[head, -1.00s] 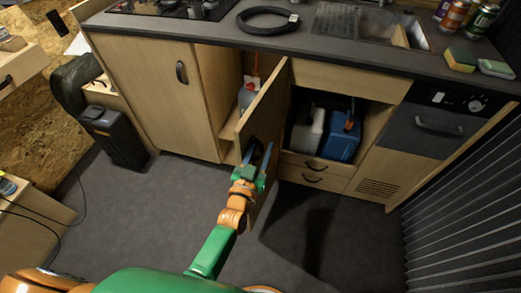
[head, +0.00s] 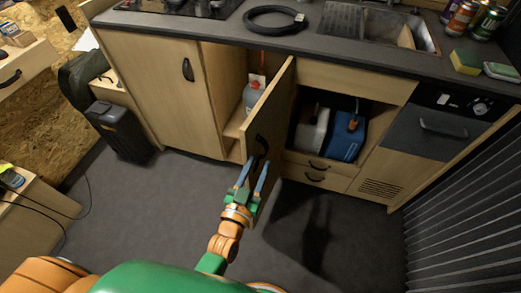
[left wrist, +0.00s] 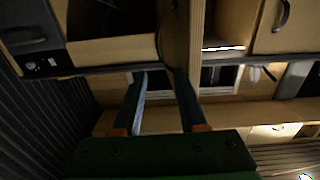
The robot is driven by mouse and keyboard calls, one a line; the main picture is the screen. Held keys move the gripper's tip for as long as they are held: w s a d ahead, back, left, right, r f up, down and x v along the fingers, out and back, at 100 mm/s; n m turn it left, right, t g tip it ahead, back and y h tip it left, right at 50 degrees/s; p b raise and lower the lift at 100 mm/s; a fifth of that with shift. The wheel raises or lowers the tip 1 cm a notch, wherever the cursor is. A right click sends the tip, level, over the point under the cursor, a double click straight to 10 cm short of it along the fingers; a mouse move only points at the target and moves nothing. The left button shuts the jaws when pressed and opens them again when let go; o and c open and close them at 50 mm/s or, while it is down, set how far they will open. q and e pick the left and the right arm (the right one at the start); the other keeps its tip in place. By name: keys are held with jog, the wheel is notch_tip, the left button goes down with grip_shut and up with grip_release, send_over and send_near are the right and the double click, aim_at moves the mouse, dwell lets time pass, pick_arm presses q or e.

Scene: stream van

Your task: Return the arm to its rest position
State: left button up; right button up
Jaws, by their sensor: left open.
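My left gripper (head: 252,183) is in the middle of the head view, in front of the open cabinet door (head: 268,112). Its two blue-grey fingers are apart, with nothing seen between them. The black door handle (head: 261,147) is just beyond the fingertips, and it looks free of them. In the left wrist view the open fingers (left wrist: 160,100) point toward the cabinets, with the door edge (left wrist: 196,45) near them. My right gripper is not in view.
The open cabinet holds a white canister (head: 311,130) and a blue canister (head: 343,138). A bottle (head: 251,95) stands behind the door. A black bin (head: 118,130) stands at the left. The grey floor (head: 150,205) to the left is clear.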

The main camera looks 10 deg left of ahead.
pick_arm(q)
jog(key=s+a+f+m+g+p, duration=0.1)
jog(key=s+f+g, duration=0.35)
jog(key=f, duration=0.45)
jog(key=s+a+f+g+p, duration=0.1)
jog(key=s+f+g+p, duration=0.15)
jog(key=s+f, duration=0.4)
jog(key=s+a+f+g+y, duration=0.1)
jog(key=s+a+f+g, duration=0.2)
jog(key=s, duration=0.4)
jog(key=s+a+f+g, duration=0.2)
jog(key=s+f+g, duration=0.1)
jog(key=s+f, duration=0.2)
jog(key=s+a+f+g+y+p, duration=0.1)
jog(key=s+a+f+g, duration=0.2)
jog(key=s, duration=0.6)
jog(key=shift+s+a+f+g+y, duration=0.3)
jog(key=shift+s+f+g, duration=0.1)
jog(key=shift+f, duration=0.35)
